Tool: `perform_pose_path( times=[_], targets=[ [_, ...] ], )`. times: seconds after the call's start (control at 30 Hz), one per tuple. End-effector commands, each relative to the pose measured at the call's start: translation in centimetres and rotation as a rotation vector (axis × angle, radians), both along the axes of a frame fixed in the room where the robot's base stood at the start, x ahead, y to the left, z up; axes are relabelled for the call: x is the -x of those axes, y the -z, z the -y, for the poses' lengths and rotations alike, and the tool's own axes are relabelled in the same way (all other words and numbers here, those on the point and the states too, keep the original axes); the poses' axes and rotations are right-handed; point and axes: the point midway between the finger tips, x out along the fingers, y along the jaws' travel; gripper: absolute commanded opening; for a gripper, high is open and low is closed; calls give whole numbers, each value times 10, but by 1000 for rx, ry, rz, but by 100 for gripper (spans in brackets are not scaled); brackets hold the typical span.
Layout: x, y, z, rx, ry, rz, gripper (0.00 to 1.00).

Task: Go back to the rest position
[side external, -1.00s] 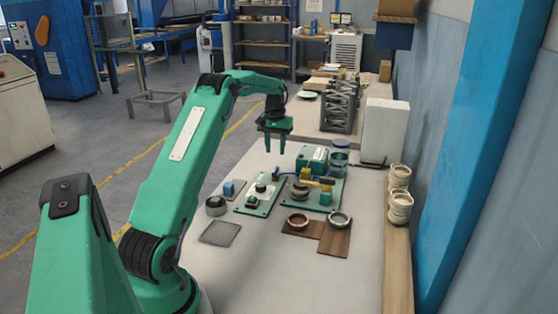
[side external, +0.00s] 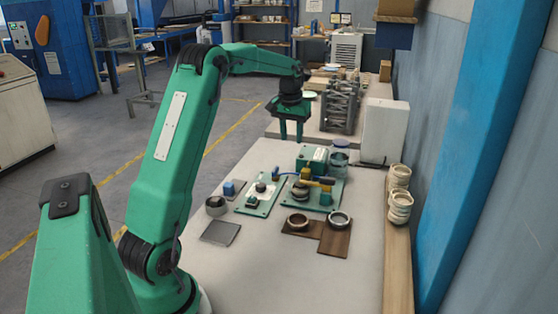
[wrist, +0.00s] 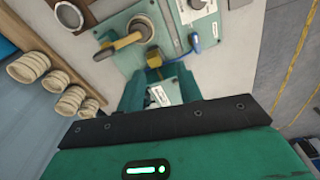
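My gripper (side external: 291,138) hangs with its fingers pointing down in the side external view, raised above the table beyond the green fixtures. The two fingers are apart with nothing between them. In the wrist view my gripper (wrist: 160,88) shows two teal fingers apart, with the green box's white label visible between and below them. My upper arm rises steeply and the forearm reaches out toward the back of the table.
A grey rack (side external: 340,107) and a white block (side external: 384,132) stand at the back right. Green fixture plates (side external: 262,192) and the green box (side external: 312,158) occupy mid-table. Stacked cream rings (side external: 399,207) line the right wall.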

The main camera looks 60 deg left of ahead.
Motion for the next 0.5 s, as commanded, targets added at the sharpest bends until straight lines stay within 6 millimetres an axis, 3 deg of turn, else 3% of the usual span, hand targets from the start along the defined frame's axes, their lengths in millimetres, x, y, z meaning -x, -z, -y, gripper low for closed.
perform_pose_path(
  times=[0.2, 0.5],
  targets=[
    [13, -37, 57, -29, 86, 47, 35],
    [45, -70, 127, -62, 199, 112, 35]
  ],
)
